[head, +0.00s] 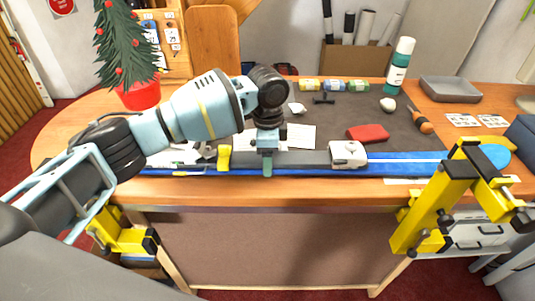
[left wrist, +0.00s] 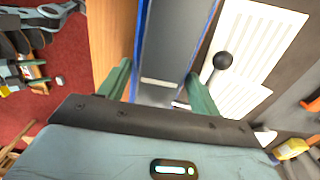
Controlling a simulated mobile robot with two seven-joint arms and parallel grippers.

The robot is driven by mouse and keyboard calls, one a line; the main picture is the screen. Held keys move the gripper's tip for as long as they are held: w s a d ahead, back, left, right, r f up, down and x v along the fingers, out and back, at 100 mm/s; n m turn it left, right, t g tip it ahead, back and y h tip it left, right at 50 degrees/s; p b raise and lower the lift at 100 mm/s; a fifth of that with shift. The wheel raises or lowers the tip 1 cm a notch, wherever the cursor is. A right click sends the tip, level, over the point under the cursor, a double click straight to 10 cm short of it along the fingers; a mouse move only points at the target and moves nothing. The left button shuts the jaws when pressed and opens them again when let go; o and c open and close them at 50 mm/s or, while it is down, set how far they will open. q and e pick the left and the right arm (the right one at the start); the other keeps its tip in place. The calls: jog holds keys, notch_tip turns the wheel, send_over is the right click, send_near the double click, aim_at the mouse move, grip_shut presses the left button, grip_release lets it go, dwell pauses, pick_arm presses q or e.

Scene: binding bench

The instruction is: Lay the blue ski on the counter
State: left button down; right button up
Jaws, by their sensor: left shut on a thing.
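The blue ski (head: 405,162) runs left to right along the front of the wooden counter (head: 320,190), with its rounded tip at the right. A grey band and a white binding piece (head: 348,154) show along its middle. My left gripper (head: 267,165) comes down from above and is shut on the ski near its middle. In the left wrist view the fingers (left wrist: 158,76) stand on both sides of the ski (left wrist: 172,45). I cannot tell whether the ski touches the counter. My right gripper is not in view.
A yellow vise (head: 430,205) stands at the right front edge, by the ski's tip; more yellow vise parts (head: 125,238) show at the left.

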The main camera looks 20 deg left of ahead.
pick_arm(q)
jog(key=shift+f, duration=0.35)
dwell(0.4)
jog(key=c, duration=0.6)
grip_release()
jog(key=o, duration=0.6)
jog(key=shift+s+f, duration=0.1)
jog(key=shift+f, duration=0.15)
jog(key=shift+r, duration=0.2)
jog(key=shift+r+p, duration=0.75)
jog(key=shift+r, duration=2)
notch_tip(320, 180, up, 10)
jog(key=shift+r, duration=0.15)
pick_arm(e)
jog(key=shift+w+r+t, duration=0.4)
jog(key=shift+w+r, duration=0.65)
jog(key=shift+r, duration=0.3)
